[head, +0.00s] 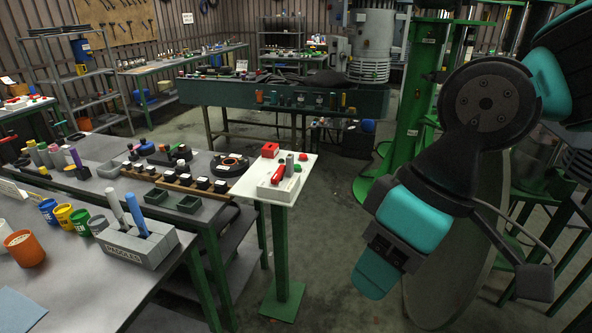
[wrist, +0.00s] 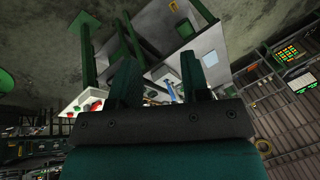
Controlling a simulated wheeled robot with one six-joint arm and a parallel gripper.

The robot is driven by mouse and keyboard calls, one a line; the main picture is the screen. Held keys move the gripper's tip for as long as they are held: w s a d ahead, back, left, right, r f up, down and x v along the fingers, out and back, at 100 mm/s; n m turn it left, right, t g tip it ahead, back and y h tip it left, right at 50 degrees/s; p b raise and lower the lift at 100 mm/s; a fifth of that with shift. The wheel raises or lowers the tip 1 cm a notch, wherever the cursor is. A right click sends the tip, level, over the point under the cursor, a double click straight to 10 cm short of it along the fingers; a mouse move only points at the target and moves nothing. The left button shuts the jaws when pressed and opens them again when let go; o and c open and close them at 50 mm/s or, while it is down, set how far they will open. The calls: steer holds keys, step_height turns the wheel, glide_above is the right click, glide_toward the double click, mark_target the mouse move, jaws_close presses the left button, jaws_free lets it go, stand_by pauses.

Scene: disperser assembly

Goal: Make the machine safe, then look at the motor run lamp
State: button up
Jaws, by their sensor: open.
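A control stand (head: 283,247) with a white sloped top (head: 262,196) is near the middle of the head view. Its top carries a red box (head: 270,150), a red handle (head: 278,175), a grey knob (head: 289,165) and small green buttons (head: 297,168). Red parts (wrist: 95,105) also show at the left in the wrist view. The machine's green column (head: 412,95) and a grey motor (head: 370,45) are behind. I cannot make out the motor run lamp. My gripper (wrist: 161,72) is open and empty, apart from the stand; its fingertips are not clear in the head view.
A bench (head: 225,212) left of the stand holds a wooden rack (head: 172,182) and green trays (head: 188,204). A nearer table has coloured cups (head: 80,220) and a grey paddle holder (head: 135,246). Floor (head: 345,235) is free right of the stand.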

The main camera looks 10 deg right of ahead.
steer(key=shift+c, duration=0.2)
jaws_close()
stand_by(1.7)
